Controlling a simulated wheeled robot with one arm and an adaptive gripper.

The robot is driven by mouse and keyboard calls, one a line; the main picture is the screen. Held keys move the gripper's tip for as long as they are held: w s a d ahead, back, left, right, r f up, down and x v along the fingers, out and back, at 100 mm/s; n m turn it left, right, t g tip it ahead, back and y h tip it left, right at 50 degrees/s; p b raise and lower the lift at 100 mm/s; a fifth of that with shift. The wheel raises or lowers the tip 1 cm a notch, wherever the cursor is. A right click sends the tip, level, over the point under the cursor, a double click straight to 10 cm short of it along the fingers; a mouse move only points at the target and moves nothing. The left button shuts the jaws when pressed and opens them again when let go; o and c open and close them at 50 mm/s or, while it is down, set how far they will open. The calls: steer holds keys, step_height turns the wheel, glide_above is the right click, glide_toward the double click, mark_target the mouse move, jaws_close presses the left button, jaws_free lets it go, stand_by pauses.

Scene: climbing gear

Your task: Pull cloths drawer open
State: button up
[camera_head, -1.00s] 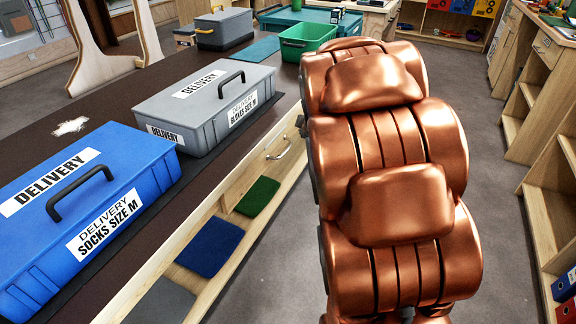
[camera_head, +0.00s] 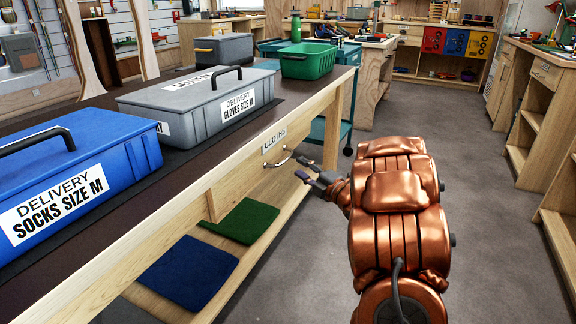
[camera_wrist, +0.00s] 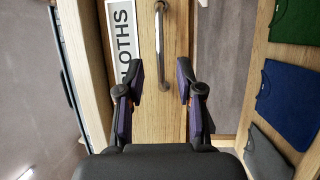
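The cloths drawer (camera_head: 262,168) is a light wood front under the bench top, with a label reading CLOTHS (camera_head: 274,140). It looks shut. Its curved metal handle (camera_head: 279,159) sticks out from the front. My gripper (camera_head: 306,178) is just right of the handle in the head view, pointing at it. In the wrist view my gripper (camera_wrist: 162,100) has its two dark fingers spread apart. The handle (camera_wrist: 160,50) lies ahead, in line with the gap between the fingers, and the label (camera_wrist: 122,45) is left of it. Nothing is held.
On the bench stand a blue socks box (camera_head: 75,185), a grey gloves box (camera_head: 200,105) and a green bin (camera_head: 308,64). Folded green (camera_head: 240,220) and blue (camera_head: 188,272) cloths lie on the shelf below. The floor (camera_head: 480,220) to the right is open.

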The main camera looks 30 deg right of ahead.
mark_target(288, 156)
steer(key=shift+w+a+r+b, duration=0.15)
steer(key=shift+w+b, duration=0.15)
steer(key=shift+w, duration=0.9)
steer(key=shift+w+a+r+b, duration=0.1)
steer(key=shift+w+a+b, duration=0.15)
steer(key=shift+w, duration=1)
steer(key=shift+w+a+r+b, duration=0.1)
steer(key=shift+w+b, duration=0.25)
steer(key=shift+w, duration=0.85)
steer(key=shift+c, duration=0.2)
jaws_close()
steer(key=shift+f, duration=0.1)
